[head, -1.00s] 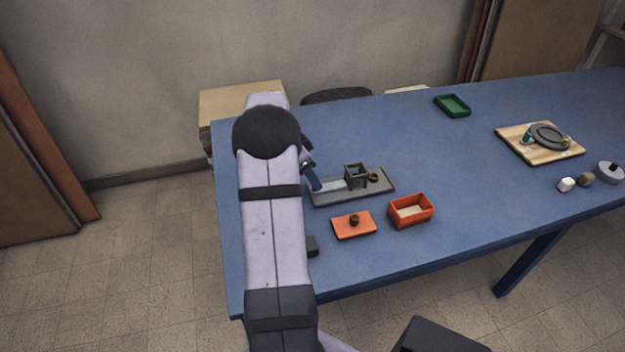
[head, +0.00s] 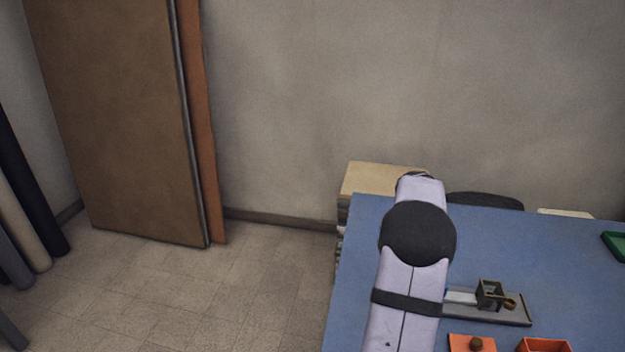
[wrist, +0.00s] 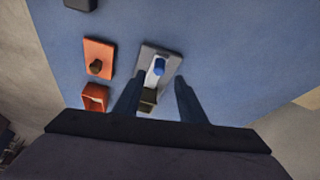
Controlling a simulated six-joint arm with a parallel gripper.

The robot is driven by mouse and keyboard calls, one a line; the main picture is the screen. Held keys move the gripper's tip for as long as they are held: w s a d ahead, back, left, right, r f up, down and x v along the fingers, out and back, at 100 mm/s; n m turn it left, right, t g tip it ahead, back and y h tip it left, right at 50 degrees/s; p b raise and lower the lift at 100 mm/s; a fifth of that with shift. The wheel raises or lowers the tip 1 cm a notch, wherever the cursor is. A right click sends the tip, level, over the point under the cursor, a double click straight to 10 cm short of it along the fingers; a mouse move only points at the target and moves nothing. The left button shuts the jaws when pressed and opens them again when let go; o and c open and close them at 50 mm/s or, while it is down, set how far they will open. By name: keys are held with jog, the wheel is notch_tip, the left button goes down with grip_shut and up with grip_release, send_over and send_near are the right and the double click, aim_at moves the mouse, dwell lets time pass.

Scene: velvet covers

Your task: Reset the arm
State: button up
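My arm's pale links (head: 400,305) rise in the head view and hide my gripper there. In the wrist view my gripper (wrist: 157,92) is open, with two dark blue fingers apart and nothing between them. It hangs above the grey tray (wrist: 172,70), which lies on the blue table. In the head view the tray (head: 515,321) also shows the holder (head: 490,292) and a small brown ring (head: 510,303).
An orange lid with a brown knob (wrist: 97,66) and an open orange box (wrist: 94,97) lie beside the tray. A green tray (head: 616,245) is at the right edge. The blue table (head: 560,250) is clear behind the grey tray. A wooden box (head: 380,180) stands behind.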

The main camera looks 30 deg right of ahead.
jog(key=w+a+r+n+t+p, duration=0.1)
jog(key=w+a+n, duration=0.25)
jog(key=a, duration=0.45)
jog(key=w+a+r+n+y+p, duration=0.1)
jog(key=w+a+n, duration=0.1)
jog(key=a+n, duration=0.35)
jog(key=w+a+r+n+t+p, duration=0.1)
jog(key=w+a+n+p, duration=0.1)
jog(key=a, duration=0.7)
jog(key=s+a+n+y+p, duration=0.1)
jog(key=s+a+n, duration=0.2)
jog(key=a+n, duration=0.35)
jog(key=s+a+n+y+p, duration=0.1)
jog(key=s+a+n, duration=0.25)
jog(key=a, duration=0.55)
jog(key=s+a+n+y+p, duration=0.1)
jog(key=s+a+n, duration=0.3)
jog(key=a, duration=0.4)
notch_tip(320, 180, down, 17)
jog(key=b, duration=1.6)
jog(key=shift+r, duration=0.15)
jog(key=shift+d, duration=0.1)
